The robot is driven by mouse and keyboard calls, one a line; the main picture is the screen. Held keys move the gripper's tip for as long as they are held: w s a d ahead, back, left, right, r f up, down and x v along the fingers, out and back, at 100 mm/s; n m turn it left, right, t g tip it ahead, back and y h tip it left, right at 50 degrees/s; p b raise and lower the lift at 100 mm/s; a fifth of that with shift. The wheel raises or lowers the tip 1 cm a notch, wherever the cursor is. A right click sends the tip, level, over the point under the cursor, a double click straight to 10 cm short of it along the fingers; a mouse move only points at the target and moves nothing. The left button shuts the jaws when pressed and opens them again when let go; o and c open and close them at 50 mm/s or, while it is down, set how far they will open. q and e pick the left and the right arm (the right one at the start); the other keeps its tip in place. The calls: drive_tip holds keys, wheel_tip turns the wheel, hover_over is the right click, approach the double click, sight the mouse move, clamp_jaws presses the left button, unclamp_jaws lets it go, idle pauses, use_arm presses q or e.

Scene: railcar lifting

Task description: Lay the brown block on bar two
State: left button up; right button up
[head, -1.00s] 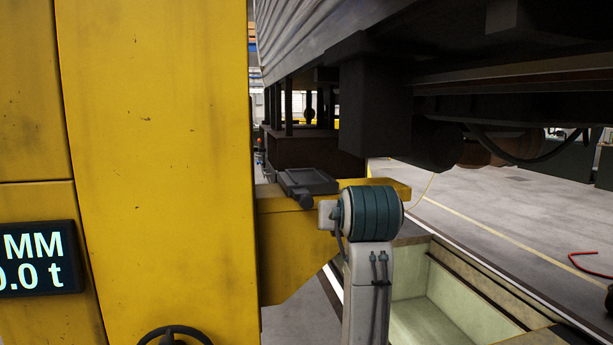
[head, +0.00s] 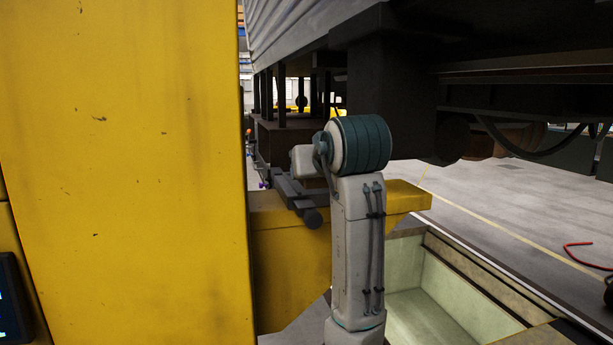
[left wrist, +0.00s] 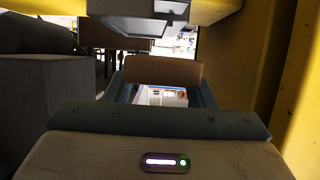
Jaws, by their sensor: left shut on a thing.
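The brown block (left wrist: 165,72) is between the fingers of my left gripper (left wrist: 163,88) in the left wrist view, at the far end of the jaws. The gripper is shut on it. In the head view my left arm stands upright in front of a yellow bar (head: 405,197). The bar sticks out to the right from a yellow column (head: 120,150). A dark grey pad (head: 285,187) sits on it, partly covered by my arm. No label shows which bar is two. My right gripper is not in view.
The dark underside of a railcar (head: 385,90) hangs above and beyond the bar. A pale-walled pit (head: 425,312) lies in the floor to the right of my arm. Open grey floor (head: 500,205) and a red hose (head: 585,255) are farther right.

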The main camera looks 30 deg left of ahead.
use_arm(q)
drive_tip(key=w+a+p, duration=0.1)
drive_tip(key=w, duration=0.1)
drive_tip(key=w+a+p, duration=0.1)
drive_tip(key=w+a, duration=0.1)
drive_tip(key=w+a+p, duration=0.1)
drive_tip(key=w+p, duration=0.1)
drive_tip(key=shift+w+a+r, duration=0.15)
drive_tip(key=shift+w+a, duration=0.1)
drive_tip(key=w+a+p, duration=0.1)
drive_tip(key=w+a, duration=0.1)
drive_tip(key=w, duration=0.1)
drive_tip(key=shift+w+a+f+p, duration=0.2)
drive_tip(key=shift+a+f+p, duration=0.1)
drive_tip(key=shift+f+p, duration=0.1)
drive_tip(key=shift+w+a+f, duration=0.25)
drive_tip(key=shift+w+a, duration=0.2)
drive_tip(key=shift+w, duration=0.25)
drive_tip(key=shift+f+p, duration=0.15)
drive_tip(key=shift+p, duration=0.25)
drive_tip(key=shift+d+f+p, duration=0.15)
drive_tip(key=shift+f+p, duration=0.2)
drive_tip(key=shift+s+f+p, duration=0.1)
drive_tip(key=shift+f+p, duration=0.55)
drive_tip(key=shift+f, duration=0.6)
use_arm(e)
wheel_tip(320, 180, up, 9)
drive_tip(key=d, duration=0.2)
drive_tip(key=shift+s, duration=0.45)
